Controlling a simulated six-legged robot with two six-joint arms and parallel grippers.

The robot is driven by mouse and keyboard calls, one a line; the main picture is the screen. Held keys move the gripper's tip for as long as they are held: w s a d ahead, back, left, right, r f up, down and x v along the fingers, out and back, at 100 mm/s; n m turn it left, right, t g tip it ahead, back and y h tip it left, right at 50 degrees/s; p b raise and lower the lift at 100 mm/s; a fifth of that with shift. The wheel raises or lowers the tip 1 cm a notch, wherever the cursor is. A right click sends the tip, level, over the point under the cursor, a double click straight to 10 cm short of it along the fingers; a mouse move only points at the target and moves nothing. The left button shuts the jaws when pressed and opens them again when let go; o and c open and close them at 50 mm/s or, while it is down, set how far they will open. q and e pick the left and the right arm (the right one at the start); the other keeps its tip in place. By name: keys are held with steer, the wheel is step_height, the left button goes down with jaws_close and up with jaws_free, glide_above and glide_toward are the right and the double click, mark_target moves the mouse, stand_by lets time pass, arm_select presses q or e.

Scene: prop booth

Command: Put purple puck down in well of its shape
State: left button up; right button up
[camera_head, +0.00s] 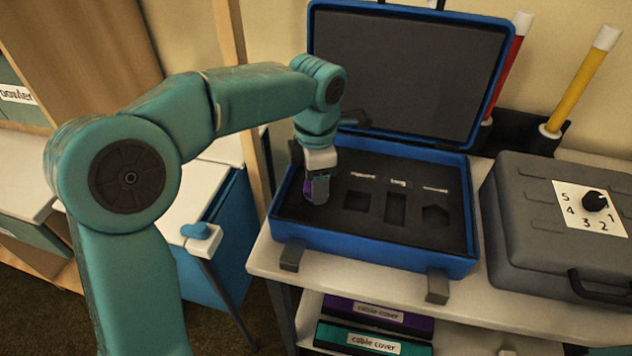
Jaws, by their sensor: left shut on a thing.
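My left gripper (317,188) is shut on the purple puck (308,187), of which only a small purple part shows between the fingers. It is at the left side of the open blue case (365,244), over the dark foam. I cannot tell whether the puck touches the foam. The foam has a squarish well (357,201), a tall rectangular well (396,208) and a many-sided well (435,216), each with a small label behind it. The gripper hides the foam at the left. My right gripper is not in view.
The case lid (407,70) stands open behind the foam. A grey box with a dial (545,215) stands close on the right. Red (508,65) and yellow (580,80) sticks stand at the back right. A wooden post (240,85) rises at the left.

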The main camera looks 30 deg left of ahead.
arm_select(q)
steer(key=shift+f, duration=0.3)
steer(key=shift+s+f+b, duration=0.15)
steer(key=shift+f+b, duration=0.15)
steer(key=shift+b, duration=0.1)
